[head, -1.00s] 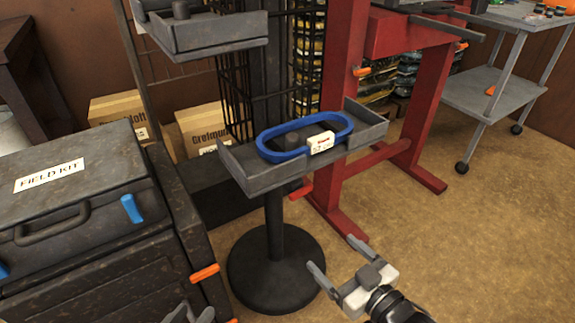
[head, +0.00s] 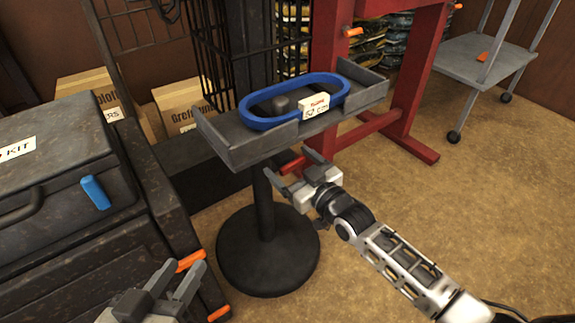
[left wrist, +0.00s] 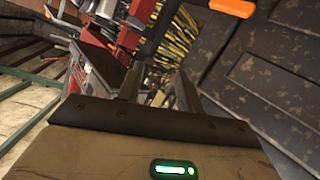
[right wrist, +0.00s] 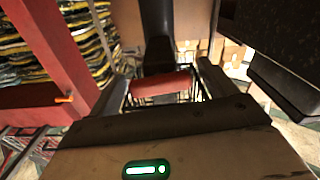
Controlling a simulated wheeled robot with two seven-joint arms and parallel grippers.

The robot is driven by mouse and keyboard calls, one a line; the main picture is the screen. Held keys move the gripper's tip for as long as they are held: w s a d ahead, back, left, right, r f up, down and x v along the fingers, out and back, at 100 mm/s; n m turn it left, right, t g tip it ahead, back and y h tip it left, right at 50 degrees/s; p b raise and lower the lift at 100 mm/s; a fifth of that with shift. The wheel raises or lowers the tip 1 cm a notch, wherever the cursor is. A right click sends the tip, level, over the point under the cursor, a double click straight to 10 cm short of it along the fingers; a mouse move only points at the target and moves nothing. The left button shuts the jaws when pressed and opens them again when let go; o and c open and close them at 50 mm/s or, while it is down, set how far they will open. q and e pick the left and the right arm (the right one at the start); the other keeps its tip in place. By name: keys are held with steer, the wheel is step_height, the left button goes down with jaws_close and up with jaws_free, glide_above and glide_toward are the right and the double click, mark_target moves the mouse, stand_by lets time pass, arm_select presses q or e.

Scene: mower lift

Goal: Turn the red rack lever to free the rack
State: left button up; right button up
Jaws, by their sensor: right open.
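The red rack lever (head: 293,166) sticks out under the front of the grey tray, beside the black post. My right gripper (head: 290,163) is open at the lever, with its fingers on either side of it. In the right wrist view the lever (right wrist: 160,83) lies crosswise between the two open fingers; I cannot tell whether they touch it. The rack's grey tray (head: 225,148) holds a blue oval loop (head: 262,124) with a white tag (head: 314,106). My left gripper (head: 186,270) is open and empty at the bottom left, near an orange handle.
A black round base (head: 268,255) carries the post. A dark case (head: 55,150) with a blue latch stands on the cabinet at left. A red frame (head: 415,90) and a grey cart (head: 490,65) stand behind. Open floor lies at right.

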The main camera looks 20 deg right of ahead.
steer(key=shift+w+a, duration=0.2)
steer(key=shift+w, duration=0.3)
steer(key=shift+w+a, duration=0.15)
steer(key=shift+w, duration=0.15)
steer(key=c, duration=1)
steer(key=shift+r+p, duration=0.15)
steer(key=shift+p, duration=0.2)
steer(key=shift+m+p, duration=0.4)
steer(key=shift+m, duration=0.1)
arm_select(q)
steer(key=shift+a+f, duration=0.1)
steer(key=shift+f, duration=0.05)
arm_select(e)
steer(key=shift+m, duration=0.3)
steer(key=o, duration=1)
